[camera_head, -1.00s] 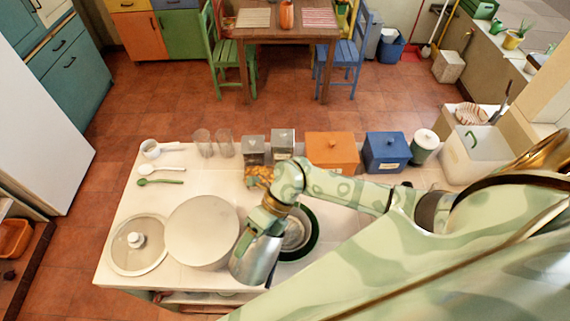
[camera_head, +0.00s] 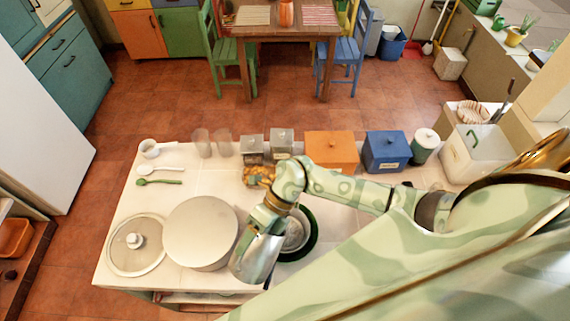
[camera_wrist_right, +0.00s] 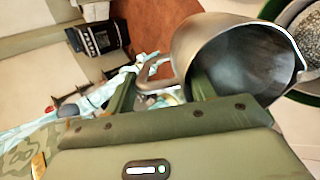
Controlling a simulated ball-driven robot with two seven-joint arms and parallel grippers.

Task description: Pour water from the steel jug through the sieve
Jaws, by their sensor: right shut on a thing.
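The steel jug (camera_head: 257,259) is tilted over the worktop, left of the sieve. My right gripper (camera_head: 268,218) is shut on it. In the right wrist view the jug (camera_wrist_right: 235,62) shows its open mouth and grey inside; I cannot make out water there or a stream. The sieve (camera_head: 294,236) sits in a dark green-rimmed bowl (camera_head: 310,248), partly hidden by my right arm and the jug. Its mesh shows at the right edge of the right wrist view (camera_wrist_right: 310,38), beyond the jug's lip. My left gripper is not in view.
A large pot (camera_head: 201,232) with a pale, flat top stands just left of the jug, with a glass lid (camera_head: 136,244) beyond it. Glasses, tins, an orange box (camera_head: 331,151) and a blue box (camera_head: 386,152) line the back edge. Spoons lie at the left.

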